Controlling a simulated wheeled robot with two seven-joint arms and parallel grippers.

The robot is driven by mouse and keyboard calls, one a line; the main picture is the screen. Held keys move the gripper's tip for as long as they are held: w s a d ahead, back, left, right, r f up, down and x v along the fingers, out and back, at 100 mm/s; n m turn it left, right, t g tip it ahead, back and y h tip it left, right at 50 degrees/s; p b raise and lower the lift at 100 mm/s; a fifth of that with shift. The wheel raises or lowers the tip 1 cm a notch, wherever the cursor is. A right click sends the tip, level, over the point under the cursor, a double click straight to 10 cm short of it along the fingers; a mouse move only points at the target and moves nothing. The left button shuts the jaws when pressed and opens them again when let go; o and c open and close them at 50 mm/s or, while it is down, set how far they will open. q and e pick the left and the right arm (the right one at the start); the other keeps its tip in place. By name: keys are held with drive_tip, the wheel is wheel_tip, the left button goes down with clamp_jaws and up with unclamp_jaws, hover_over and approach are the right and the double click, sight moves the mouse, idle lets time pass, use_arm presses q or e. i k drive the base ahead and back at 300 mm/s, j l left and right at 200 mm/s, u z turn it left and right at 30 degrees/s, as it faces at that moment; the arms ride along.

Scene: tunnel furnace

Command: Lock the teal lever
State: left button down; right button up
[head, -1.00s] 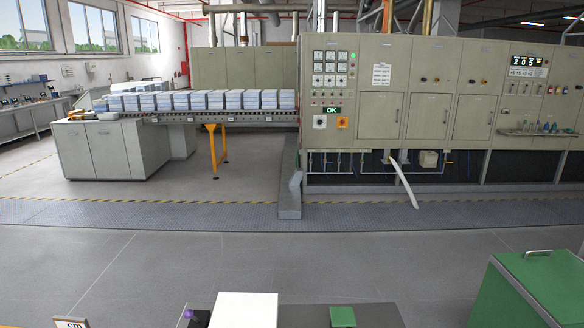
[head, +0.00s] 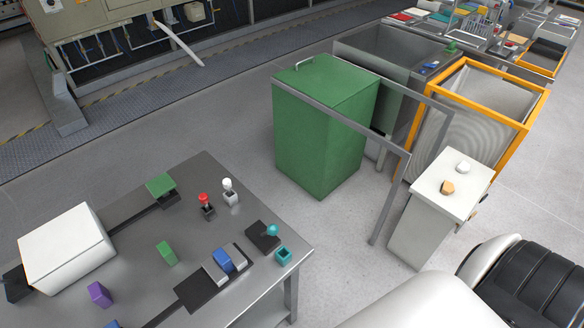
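A teal ball knob (head: 272,230) sits on a dark base block (head: 261,238) near the right corner of the grey table. It looks like the teal lever, but its lock state is too small to tell. A small open-topped teal block (head: 283,254) stands just in front of it, by the table's edge. Neither of my grippers is in view.
On the grey table (head: 215,195) stand a red-knobbed lever (head: 204,200), a white-knobbed lever (head: 228,186), a blue block (head: 223,260), a purple block (head: 99,294) and a white box (head: 68,248).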

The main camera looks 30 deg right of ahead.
sight(273, 229)
drive_tip(key=z, duration=0.8)
drive_tip(key=k+l, duration=0.1)
drive_tip(key=k, duration=0.55)
drive_tip(key=i, duration=0.5)
